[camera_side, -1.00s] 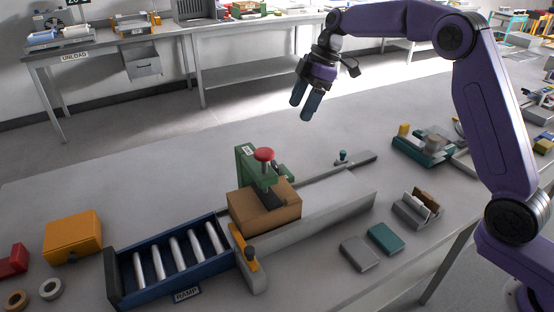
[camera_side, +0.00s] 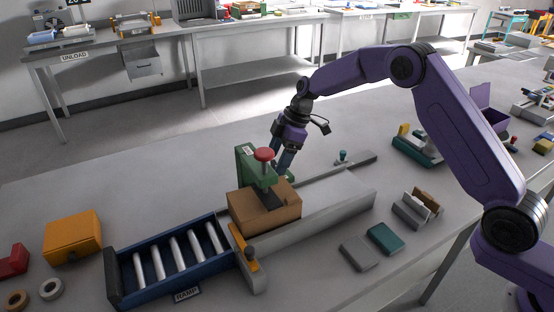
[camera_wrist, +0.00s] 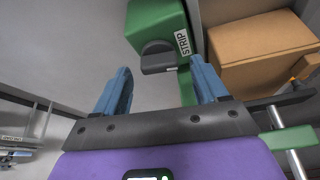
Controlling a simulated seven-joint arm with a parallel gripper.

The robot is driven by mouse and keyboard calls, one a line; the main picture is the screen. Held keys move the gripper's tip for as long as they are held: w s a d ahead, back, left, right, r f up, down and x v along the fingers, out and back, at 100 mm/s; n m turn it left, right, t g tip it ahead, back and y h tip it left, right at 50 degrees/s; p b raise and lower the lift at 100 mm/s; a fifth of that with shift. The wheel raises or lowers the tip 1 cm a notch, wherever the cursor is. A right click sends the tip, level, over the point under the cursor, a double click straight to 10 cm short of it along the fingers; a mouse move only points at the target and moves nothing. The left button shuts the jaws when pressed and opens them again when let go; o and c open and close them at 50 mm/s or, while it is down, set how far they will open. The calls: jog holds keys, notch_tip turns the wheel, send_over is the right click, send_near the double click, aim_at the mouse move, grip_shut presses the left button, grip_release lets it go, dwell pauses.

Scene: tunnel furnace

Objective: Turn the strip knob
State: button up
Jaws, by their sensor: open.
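The strip knob (camera_wrist: 158,57) shows in the wrist view as a dark, round knob with a flat grip. It is mounted on a green housing (camera_wrist: 158,20), beside a white label (camera_wrist: 183,42) reading STRIP. My gripper (camera_wrist: 161,66) is open, with one blue finger to each side of the knob in the picture. I cannot tell whether the fingers reach its depth, and no contact is clear. In the side view my gripper (camera_side: 282,160) points down just behind the green stand (camera_side: 246,165), and the knob cannot be made out there.
A blue roller ramp (camera_side: 130,288) adjoins at left. A small teal-knobbed lever (camera_side: 342,156) stands to the right.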

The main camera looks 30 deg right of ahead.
jog(key=shift+a+f, duration=0.15)
jog(key=shift+f, duration=0.3)
jog(key=c, duration=1.1)
jog(key=shift+o, duration=0.2)
jog(key=shift+s+m+t+h, duration=0.1)
jog(key=shift+m+t+h, duration=0.25)
jog(key=shift+m, duration=1.2)
jog(key=shift+s+m+t+h, duration=0.15)
jog(key=shift+m+t, duration=0.4)
jog(key=shift+m, duration=1)
jog(key=shift+w, duration=0.15)
jog(key=o, duration=1.1)
jog(key=shift+c, duration=0.2)
